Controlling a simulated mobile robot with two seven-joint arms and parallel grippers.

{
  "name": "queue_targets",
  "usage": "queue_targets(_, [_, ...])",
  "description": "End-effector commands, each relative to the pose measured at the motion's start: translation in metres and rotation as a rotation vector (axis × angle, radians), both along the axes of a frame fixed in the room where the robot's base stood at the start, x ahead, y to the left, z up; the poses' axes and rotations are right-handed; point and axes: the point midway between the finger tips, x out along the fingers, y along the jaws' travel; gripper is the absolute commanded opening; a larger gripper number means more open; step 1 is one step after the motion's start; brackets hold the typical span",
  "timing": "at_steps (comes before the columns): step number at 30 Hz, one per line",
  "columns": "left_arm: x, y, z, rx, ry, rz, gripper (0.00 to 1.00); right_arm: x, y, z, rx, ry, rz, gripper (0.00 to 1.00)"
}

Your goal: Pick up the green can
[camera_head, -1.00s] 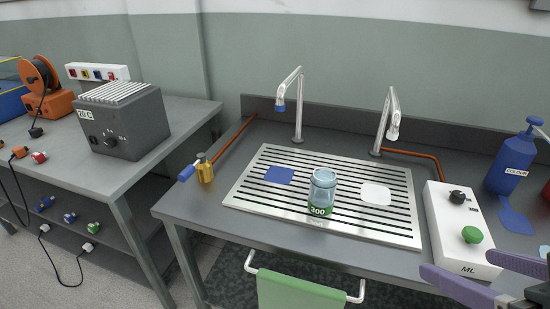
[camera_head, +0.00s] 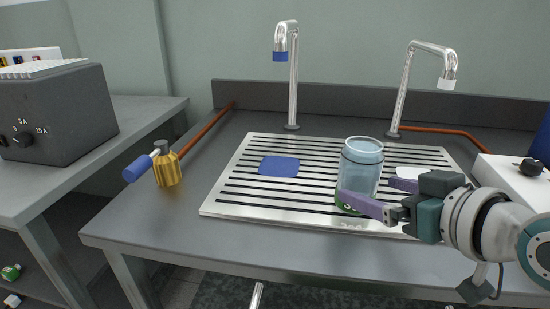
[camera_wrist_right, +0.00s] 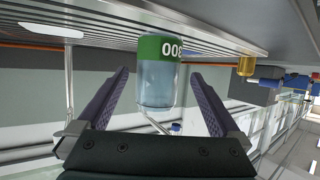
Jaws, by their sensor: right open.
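A clear bluish jar with a green label band (camera_head: 361,165) stands upright on the slotted metal drain plate (camera_head: 232,203). My left gripper is out of view.
Two taps, blue-tipped (camera_head: 293,75) and white-tipped (camera_head: 405,85), rise behind the plate. A blue patch (camera_head: 279,166) and a white patch (camera_head: 411,172) lie on it. A brass valve (camera_head: 167,168) is at left, a white control box (camera_head: 510,175) at right.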

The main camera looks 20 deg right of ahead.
Motion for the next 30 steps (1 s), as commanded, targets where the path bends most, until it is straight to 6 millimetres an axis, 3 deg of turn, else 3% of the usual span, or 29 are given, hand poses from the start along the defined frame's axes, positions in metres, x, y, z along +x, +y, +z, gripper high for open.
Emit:
queue_targets(12, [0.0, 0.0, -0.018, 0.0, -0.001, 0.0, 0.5, 0.047, -0.004, -0.019, 0.001, 0.0, 0.0, 1.0])
queue_targets(21, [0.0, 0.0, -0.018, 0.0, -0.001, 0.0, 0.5, 0.051, -0.004, -0.019, -0.001, 0.002, 0.0, 1.0])
queue_targets(30, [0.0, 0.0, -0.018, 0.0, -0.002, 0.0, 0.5, 0.051, -0.004, -0.019, -0.001, 0.002, 0.0, 0.67])
